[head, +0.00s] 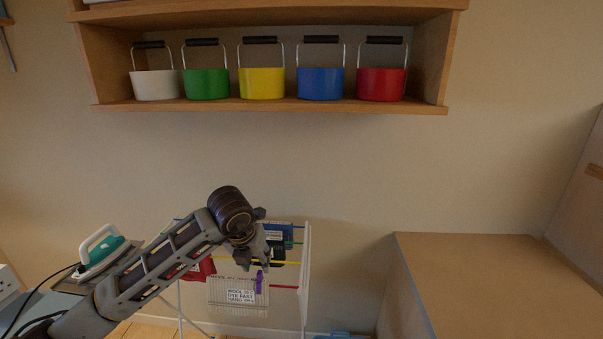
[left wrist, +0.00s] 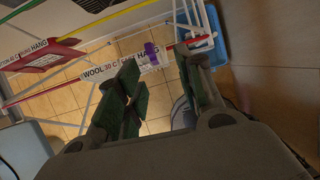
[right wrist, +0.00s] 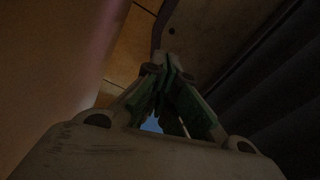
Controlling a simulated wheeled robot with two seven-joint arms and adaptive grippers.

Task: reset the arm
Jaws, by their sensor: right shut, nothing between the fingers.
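My left gripper (head: 264,256) hangs in front of the drying rack (head: 306,270) in the head view, its arm reaching in from the lower left. In the left wrist view the left gripper (left wrist: 157,66) has its fingers apart, with nothing seen between them. A white cloth (head: 228,292) with a wool label and a purple peg (head: 259,283) hangs on the rack, below the gripper in the head view. My right gripper (right wrist: 165,72) shows only in the dark right wrist view, its fingers together and empty.
A shelf (head: 270,107) holds white, green, yellow, blue and red pots above. An iron (head: 101,250) stands at the left, beside my left arm. A wooden cabinet (head: 480,260) with a bare top stands at the right. A blue bin (left wrist: 212,38) is on the tiled floor.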

